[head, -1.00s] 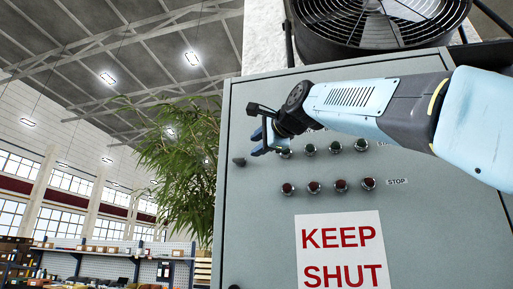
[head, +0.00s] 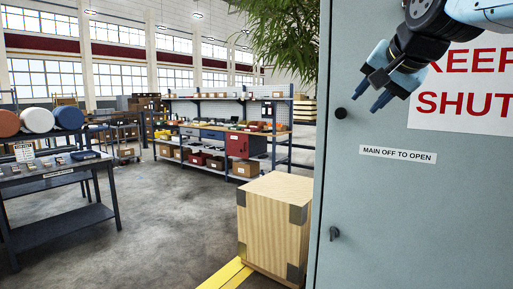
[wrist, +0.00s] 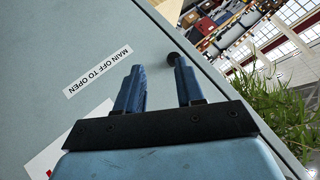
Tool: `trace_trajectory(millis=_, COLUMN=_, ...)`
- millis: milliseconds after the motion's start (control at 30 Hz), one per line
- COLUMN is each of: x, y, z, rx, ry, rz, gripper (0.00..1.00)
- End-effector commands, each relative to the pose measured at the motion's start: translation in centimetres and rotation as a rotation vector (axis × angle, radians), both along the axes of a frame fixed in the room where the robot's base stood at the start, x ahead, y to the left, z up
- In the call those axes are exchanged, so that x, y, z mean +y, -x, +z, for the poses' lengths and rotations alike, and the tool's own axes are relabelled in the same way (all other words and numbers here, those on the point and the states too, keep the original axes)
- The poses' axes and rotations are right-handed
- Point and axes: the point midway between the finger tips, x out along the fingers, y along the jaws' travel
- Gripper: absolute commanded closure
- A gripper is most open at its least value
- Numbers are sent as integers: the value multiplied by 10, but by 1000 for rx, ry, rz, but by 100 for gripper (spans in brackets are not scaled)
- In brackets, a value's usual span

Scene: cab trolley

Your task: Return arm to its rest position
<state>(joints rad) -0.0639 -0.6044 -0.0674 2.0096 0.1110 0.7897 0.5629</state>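My gripper (head: 373,91) is at the upper right of the head view, in front of the grey-blue cabinet (head: 375,215). Its two blue fingers stand apart with nothing between them, and the wrist view shows the same gap (wrist: 158,88). A black round knob (head: 340,113) on the cabinet door is just left of and below the fingertips. In the wrist view the knob (wrist: 172,58) shows beyond the right finger's tip; I cannot tell whether they touch. A label (head: 398,154) reading "MAIN OFF TO OPEN" is below the gripper.
A small dark latch (head: 334,233) is lower on the door. A red-lettered sign (head: 465,95) is partly behind my arm. A wooden crate (head: 272,225) stands left of the cabinet by a yellow floor stripe. A workbench (head: 60,180) is at far left. Open floor (head: 165,220) lies between.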

Motion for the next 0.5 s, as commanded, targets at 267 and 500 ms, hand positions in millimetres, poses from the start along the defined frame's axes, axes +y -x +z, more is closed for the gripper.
trace_trajectory(millis=267, x=1, y=64, z=-160, rx=248, ry=336, rz=239, gripper=63)
trace_trajectory(millis=500, x=-2, y=108, z=-240, rx=381, ry=494, rz=402, gripper=63)
